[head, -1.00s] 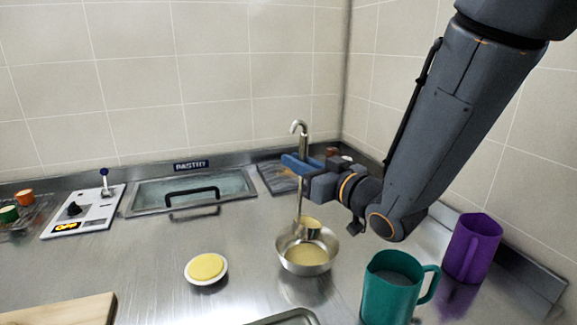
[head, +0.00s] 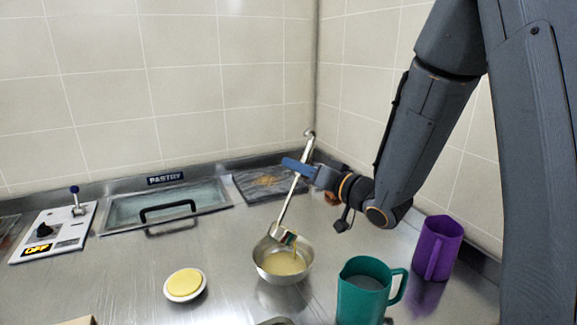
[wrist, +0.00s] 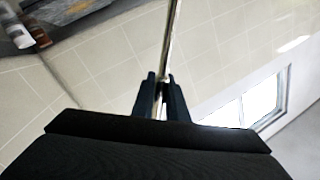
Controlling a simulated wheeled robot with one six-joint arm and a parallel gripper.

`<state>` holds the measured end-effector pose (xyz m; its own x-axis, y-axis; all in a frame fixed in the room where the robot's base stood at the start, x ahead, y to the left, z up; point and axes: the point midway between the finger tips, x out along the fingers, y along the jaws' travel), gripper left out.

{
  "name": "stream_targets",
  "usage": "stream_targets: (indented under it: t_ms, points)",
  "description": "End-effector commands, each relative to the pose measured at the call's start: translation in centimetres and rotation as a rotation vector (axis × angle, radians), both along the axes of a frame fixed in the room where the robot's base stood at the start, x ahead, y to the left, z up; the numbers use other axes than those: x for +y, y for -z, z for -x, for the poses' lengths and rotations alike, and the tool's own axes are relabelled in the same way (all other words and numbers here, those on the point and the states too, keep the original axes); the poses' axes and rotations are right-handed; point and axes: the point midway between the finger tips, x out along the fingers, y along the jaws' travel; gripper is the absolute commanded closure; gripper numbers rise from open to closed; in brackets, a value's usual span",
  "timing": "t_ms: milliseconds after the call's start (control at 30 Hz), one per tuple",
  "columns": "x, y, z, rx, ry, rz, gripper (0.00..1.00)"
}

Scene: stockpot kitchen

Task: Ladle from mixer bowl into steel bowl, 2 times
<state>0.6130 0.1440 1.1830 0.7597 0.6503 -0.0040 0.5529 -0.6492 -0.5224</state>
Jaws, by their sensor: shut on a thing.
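My gripper (head: 300,168) is shut on the handle of a metal ladle (head: 289,203). In the wrist view my gripper's fingers (wrist: 161,100) pinch the thin ladle handle (wrist: 171,42). The ladle is tilted, with its hooked end up to the right. Its cup is over the steel bowl (head: 260,264), and a pale yellow stream seems to run from its lip. The steel bowl stands on the counter and holds pale yellow liquid. I cannot make out a mixer bowl in these views.
A teal jug (head: 360,299) and a purple jug (head: 436,250) stand to the right. A white dish with a yellow top (head: 184,284) is at front left. A glass lid with a black handle (head: 167,207) and a switch panel (head: 54,236) are behind. The counter between is clear.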

Motion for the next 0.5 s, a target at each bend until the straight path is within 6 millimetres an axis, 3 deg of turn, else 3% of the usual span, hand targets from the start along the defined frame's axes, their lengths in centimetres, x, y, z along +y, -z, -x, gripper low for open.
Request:
stream_targets:
  t_ms: [500]
  points:
    - [-3.2, 1.9, -2.7, 0.157, 0.002, -0.184, 1.00]
